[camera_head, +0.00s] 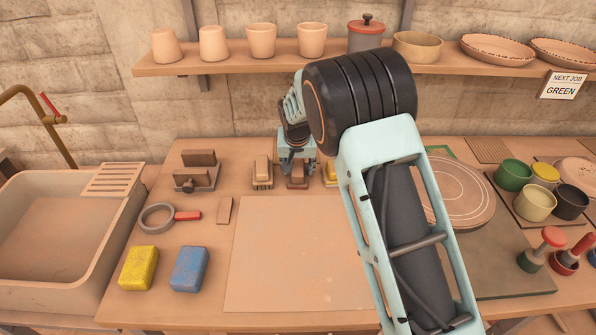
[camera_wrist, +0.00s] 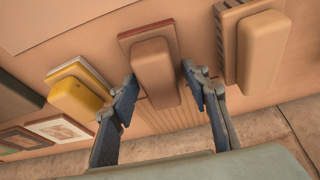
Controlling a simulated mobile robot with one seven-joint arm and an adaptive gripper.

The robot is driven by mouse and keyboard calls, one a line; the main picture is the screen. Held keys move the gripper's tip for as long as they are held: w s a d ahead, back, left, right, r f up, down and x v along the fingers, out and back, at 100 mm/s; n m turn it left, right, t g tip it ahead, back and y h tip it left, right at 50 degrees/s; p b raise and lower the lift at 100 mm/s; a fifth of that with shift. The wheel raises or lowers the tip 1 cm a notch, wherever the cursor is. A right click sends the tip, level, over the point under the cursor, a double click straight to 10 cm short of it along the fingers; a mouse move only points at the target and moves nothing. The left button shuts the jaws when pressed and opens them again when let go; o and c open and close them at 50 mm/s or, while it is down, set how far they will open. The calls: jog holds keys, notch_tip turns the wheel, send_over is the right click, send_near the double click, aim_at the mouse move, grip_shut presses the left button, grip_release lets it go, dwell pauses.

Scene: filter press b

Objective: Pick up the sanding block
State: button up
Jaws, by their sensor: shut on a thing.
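The sanding block, a brown rounded grip on a thin reddish-brown base, shows in the middle of the wrist view (camera_wrist: 150,55). In the head view the block (camera_head: 297,184) is at the back of the workbench, partly hidden under my gripper (camera_head: 297,167). My gripper points down over it. In the wrist view my gripper (camera_wrist: 159,75) has one finger on each side of the brown grip, shut on it. I cannot tell whether the base still touches the bench.
A bristled tan-topped block (camera_head: 262,173) stands close on the left, a yellow-based block (camera_head: 331,174) close on the right. A flat board (camera_head: 290,255) lies in front. Above, a shelf (camera_head: 230,63) holds cups and bowls. A turntable (camera_head: 460,195) stands at right.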

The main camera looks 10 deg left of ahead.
aim_at(298, 163)
jog(key=shift+r, duration=0.15)
jog(key=shift+r+p, duration=0.2)
jog(key=shift+p, duration=0.2)
notch_tip(298, 163, up, 2)
jog(key=shift+w+r, duration=0.1)
jog(key=shift+r, duration=0.15)
jog(key=s+d+r+b, duration=0.2)
jog(key=s+d+r, duration=0.4)
jog(key=s+r, duration=0.4)
jog(key=shift+s+d+r, duration=0.15)
jog(key=shift+s+d, duration=0.15)
jog(key=shift+s, duration=0.95)
